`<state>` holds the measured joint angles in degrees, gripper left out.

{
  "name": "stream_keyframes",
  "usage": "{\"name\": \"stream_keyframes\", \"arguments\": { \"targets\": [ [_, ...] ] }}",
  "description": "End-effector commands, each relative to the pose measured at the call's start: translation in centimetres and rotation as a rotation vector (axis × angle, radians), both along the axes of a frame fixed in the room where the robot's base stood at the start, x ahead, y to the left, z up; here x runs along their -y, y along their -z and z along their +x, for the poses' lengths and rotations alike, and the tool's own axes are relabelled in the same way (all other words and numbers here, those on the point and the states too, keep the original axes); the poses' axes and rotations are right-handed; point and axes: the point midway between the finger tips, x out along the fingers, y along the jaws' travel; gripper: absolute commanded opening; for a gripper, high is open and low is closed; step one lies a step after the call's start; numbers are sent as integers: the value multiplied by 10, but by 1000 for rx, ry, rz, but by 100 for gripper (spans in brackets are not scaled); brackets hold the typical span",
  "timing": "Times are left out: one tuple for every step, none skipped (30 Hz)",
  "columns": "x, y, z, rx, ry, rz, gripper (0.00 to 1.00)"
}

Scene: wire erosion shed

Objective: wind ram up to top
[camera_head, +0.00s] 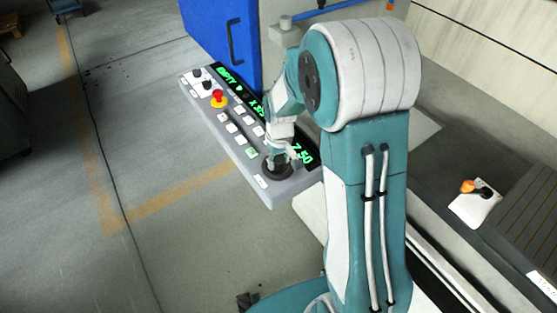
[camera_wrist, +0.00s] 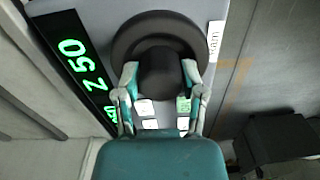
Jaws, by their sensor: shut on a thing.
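The control panel (camera_head: 209,113) is a grey slab with a green-lit display, buttons and a red stop button. A dark round knob (camera_head: 277,168) sits at its near right end, partly hidden by my gripper. In the wrist view the knob (camera_wrist: 160,72) shows a raised black centre on a wide black base, beside a white label ending in "ram" (camera_wrist: 214,40). My gripper (camera_wrist: 160,75) has its two fingers closed on either side of the raised centre. The ram itself cannot be made out for certain.
A blue cabinet door (camera_head: 222,40) with a handle stands behind the panel. A white box with an orange knob (camera_head: 475,200) is at the right. Floor left of the panel is open, with a worn yellow line (camera_head: 85,150). A dark box (camera_wrist: 270,140) shows lower right in the wrist view.

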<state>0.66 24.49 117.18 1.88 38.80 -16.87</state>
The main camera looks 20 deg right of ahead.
Motion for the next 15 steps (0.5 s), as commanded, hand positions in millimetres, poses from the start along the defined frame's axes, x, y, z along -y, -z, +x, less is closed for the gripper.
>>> {"name": "stream_keyframes", "arguments": {
  "targets": [
    [0, -1, 3, 10, -43, 0, 5],
    [0, -1, 3, 10, -72, 0, 5],
    [0, -1, 3, 11, -110, 0, 5],
    [0, -1, 3, 10, -138, 0, 5],
    [0, -1, 3, 11, -166, 0, 5],
    [0, -1, 4, 11, -205, -1, 5],
    [0, -1, 4, 11, -233, -1, 5],
    [0, -1, 4, 11, -261, -1, 5],
    [0, -1, 4, 11, -300, -1, 5],
    [0, -1, 4, 11, -328, -1, 5],
    [0, -1, 4, 11, -356, 0, 5],
    [0, -1, 4, 11, -395, -1, 5],
    [0, -1, 4, 11, -423, -1, 5],
    [0, -1, 4, 11, -451, -1, 5],
    [0, -1, 4, 11, -490, -1, 5]
  ]
}}
